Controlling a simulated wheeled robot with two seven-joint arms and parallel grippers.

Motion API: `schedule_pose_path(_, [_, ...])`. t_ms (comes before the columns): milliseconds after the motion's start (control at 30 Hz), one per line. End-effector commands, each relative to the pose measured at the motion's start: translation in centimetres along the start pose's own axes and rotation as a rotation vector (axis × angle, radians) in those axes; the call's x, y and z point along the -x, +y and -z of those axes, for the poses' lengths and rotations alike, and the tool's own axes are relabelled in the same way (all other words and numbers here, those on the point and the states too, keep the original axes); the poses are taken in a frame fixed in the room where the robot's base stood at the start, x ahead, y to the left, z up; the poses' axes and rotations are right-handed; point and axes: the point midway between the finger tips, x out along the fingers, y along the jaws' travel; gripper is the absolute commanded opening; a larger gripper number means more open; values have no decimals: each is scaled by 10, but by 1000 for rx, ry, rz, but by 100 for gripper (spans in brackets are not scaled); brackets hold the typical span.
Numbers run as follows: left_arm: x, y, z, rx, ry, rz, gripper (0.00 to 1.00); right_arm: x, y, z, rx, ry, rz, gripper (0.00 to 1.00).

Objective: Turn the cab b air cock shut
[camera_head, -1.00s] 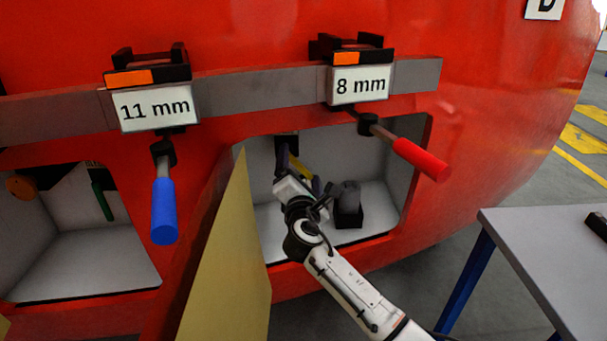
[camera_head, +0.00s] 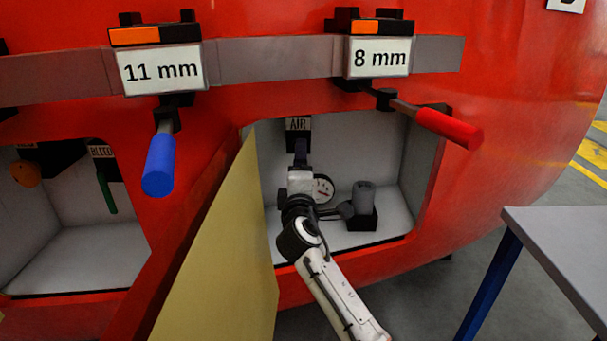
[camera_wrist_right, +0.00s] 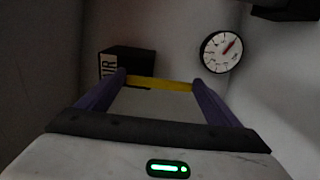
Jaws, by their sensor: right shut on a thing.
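The air cock's black block (camera_head: 298,130) with an "AIR" label is at the top of the right open compartment. In the right wrist view the block (camera_wrist_right: 128,62) is on the left, behind a finger. Its yellow handle (camera_wrist_right: 160,84) runs crosswise between the two purple fingers of my right gripper (camera_wrist_right: 161,92), which is shut on it. In the head view my right gripper (camera_head: 300,152) points up at the block, and the handle is hidden there. My left gripper is in neither view.
A round gauge (camera_head: 323,188) and a dark grey fitting (camera_head: 364,198) are right of my gripper. A yellowish door (camera_head: 215,250) stands open on the left. Red and blue handles (camera_head: 450,128) (camera_head: 159,165) hang above. A table (camera_head: 560,245) is at the right.

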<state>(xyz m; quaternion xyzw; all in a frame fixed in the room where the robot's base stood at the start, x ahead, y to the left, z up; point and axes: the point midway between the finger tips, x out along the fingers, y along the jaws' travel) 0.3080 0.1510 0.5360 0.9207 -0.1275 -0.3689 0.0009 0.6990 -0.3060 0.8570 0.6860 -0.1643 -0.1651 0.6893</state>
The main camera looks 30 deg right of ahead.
Motion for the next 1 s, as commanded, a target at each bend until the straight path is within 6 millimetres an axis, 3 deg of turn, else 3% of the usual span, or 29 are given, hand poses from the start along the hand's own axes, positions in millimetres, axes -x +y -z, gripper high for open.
schedule_pose_path(500, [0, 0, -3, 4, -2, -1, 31, 0, 0, 1, -28, 0, 0, 46])
schedule_pose_path(533, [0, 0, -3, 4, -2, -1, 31, 0, 0, 1, -28, 0, 0, 87])
schedule_pose_path(600, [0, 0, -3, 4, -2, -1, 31, 0, 0, 1, -27, 0, 0, 99])
schedule_pose_path(867, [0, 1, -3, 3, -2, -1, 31, 2, 0, 1, -23, 0, 0, 100])
schedule_pose_path(1000, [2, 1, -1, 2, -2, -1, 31, 16, 0, 2, -22, 2, 0, 100])
